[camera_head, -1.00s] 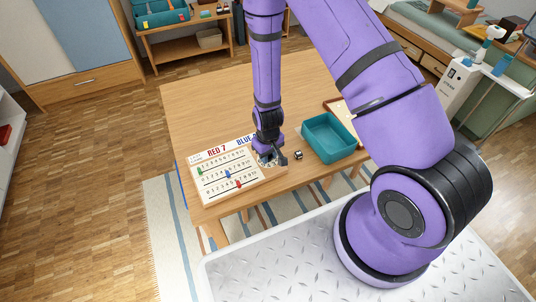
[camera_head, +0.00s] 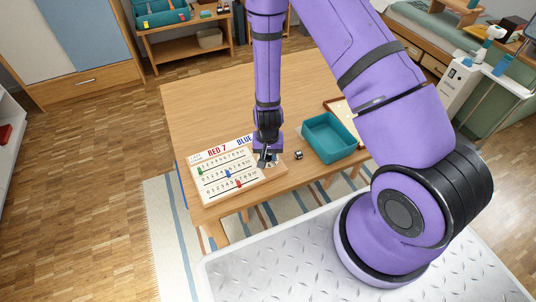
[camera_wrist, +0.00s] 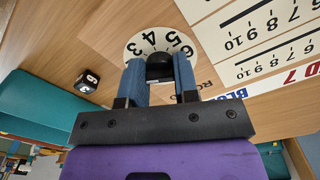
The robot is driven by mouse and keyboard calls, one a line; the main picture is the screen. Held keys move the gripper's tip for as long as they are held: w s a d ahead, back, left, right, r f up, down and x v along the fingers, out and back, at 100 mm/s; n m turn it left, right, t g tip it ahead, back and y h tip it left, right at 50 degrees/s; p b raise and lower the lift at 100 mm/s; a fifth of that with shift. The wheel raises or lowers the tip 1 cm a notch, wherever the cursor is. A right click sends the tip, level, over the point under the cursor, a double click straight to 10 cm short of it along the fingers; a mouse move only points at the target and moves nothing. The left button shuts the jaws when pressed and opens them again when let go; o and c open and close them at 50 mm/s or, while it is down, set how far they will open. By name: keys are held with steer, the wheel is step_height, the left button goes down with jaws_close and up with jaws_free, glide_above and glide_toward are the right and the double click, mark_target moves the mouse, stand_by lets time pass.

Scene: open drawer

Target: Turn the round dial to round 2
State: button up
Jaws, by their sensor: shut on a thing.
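The round dial (camera_wrist: 133,50) is a white disc with black numbers on the wooden scoreboard. The numbers 3, 4, 5 and 6 show along its far edge in the wrist view; the rest is hidden behind my gripper. My gripper (camera_wrist: 160,70) is shut on the dial's dark knob (camera_wrist: 159,60), with one blue-grey finger on each side. In the head view my gripper (camera_head: 264,160) is down at the right end of the scoreboard (camera_head: 228,196) and covers most of the dial. Which number is selected cannot be told.
The scoreboard has rows of numbers with green (camera_head: 200,171), blue (camera_head: 228,174) and red (camera_head: 238,184) markers. A small black-and-white die (camera_head: 298,155) and a teal tray (camera_head: 330,137) stand to the right on the table (camera_head: 205,105). The table behind is clear.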

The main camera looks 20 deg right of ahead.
mark_target(268, 155)
steer(key=shift+m, duration=0.3)
steer(key=o, duration=0.9)
steer(key=shift+r, duration=0.1)
step_height(268, 155, up, 11)
steer(key=shift+f, duration=0.2)
stand_by(0.6)
